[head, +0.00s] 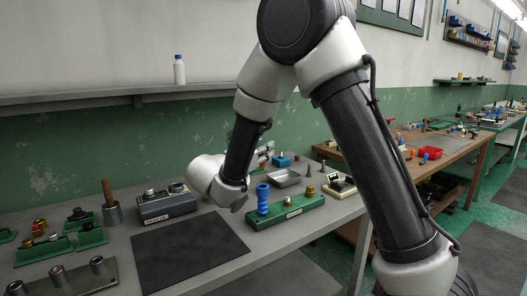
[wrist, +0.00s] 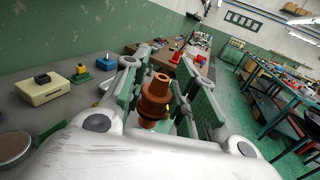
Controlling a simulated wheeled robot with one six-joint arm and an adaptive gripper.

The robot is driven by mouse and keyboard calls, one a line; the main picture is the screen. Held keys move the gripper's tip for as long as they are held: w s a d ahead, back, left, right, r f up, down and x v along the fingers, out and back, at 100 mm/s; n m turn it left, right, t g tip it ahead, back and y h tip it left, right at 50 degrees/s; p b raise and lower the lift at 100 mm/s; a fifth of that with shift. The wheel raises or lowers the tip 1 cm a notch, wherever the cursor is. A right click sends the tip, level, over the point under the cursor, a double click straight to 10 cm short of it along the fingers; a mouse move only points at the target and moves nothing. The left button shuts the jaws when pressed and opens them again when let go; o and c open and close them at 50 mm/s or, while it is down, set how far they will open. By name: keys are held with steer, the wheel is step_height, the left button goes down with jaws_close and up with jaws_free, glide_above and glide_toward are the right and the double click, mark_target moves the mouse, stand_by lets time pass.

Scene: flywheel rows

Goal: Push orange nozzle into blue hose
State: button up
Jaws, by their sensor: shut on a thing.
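An orange-brown nozzle (wrist: 156,92), stepped and hollow at its top, is held between the fingers of my gripper (wrist: 157,84) in the wrist view. In the head view my gripper (head: 264,154) is small and partly hidden by my wrist, and I cannot make out the nozzle there. The blue hose (head: 263,199), a ribbed upright piece, stands at the left end of a green block (head: 290,213) on the bench. My gripper is above and behind the hose in that view, apart from it. I cannot make out the hose in the wrist view.
A dark mat (head: 190,252) lies left of the green block. A grey-blue block (head: 168,207) with metal parts stands behind the mat. A grey tray (head: 286,178) lies behind the hose. A cream box (wrist: 48,88) shows left of my gripper in the wrist view.

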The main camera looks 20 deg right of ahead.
steer(key=shift+f, duration=2.9)
steer(key=shift+f, duration=1.85)
steer(key=o, duration=1)
steer(key=v, duration=1.2)
